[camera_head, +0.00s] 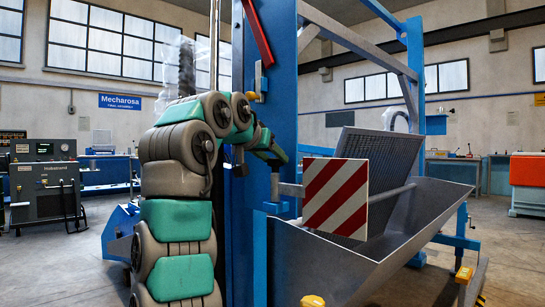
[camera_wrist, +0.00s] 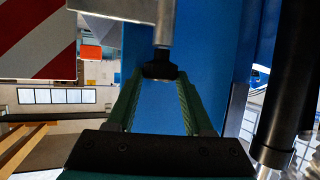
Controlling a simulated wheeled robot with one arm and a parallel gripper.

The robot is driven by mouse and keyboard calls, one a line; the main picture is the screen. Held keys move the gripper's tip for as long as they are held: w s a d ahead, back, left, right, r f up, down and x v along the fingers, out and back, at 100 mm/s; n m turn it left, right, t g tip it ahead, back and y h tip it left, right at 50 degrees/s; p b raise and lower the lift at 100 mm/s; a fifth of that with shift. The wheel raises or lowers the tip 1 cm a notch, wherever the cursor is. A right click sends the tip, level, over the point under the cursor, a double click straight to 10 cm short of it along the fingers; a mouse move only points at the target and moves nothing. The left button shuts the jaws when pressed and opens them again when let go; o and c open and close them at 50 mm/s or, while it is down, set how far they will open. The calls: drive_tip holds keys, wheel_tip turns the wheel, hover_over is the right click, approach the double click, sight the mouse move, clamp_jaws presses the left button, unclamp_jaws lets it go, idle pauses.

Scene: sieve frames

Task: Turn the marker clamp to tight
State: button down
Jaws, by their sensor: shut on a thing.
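The marker (camera_head: 335,198) is a red and white striped board on a grey arm beside the blue column. Part of it shows at the upper left of the wrist view (camera_wrist: 35,40). The marker clamp has a black knob (camera_wrist: 160,71) on a short metal rod below a grey bar (camera_wrist: 112,9). My gripper (camera_wrist: 161,80) has its two green fingers on either side of this knob, closed on it. In the head view my gripper (camera_head: 275,153) is small beside the column, just above the marker's mount. The knob's turn position cannot be told.
The blue column (camera_head: 255,90) stands close by my arm. A dark cylinder (camera_wrist: 290,80) runs along the wrist view's right side.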

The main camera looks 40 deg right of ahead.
drive_tip(key=shift+w+r+m+g+p, duration=0.15)
drive_tip(key=shift+m+g+p, duration=0.15)
drive_tip(key=shift+g+p, duration=0.15)
drive_tip(key=m+g+p, duration=0.1)
drive_tip(key=p, duration=0.1)
drive_tip(key=m+g+h+p, duration=0.1)
drive_tip(key=p, duration=0.1)
drive_tip(key=shift+w+r+g, duration=0.1)
drive_tip(key=shift+r+g, duration=0.1)
drive_tip(key=shift+g, duration=0.05)
drive_tip(key=m+g+p, duration=0.1)
drive_tip(key=p, duration=0.1)
drive_tip(key=m+g+p, duration=0.2)
drive_tip(key=shift+w+p, duration=0.25)
drive_tip(key=shift+p, duration=0.05)
drive_tip(key=m+g+p, duration=0.1)
drive_tip(key=g+p, duration=0.1)
drive_tip(key=shift+f+m+p, duration=0.25)
drive_tip(key=shift+m+p, duration=0.1)
drive_tip(key=shift+m, duration=0.05)
drive_tip(key=shift+f, duration=0.1)
drive_tip(key=c, duration=0.6)
unclamp_jaws()
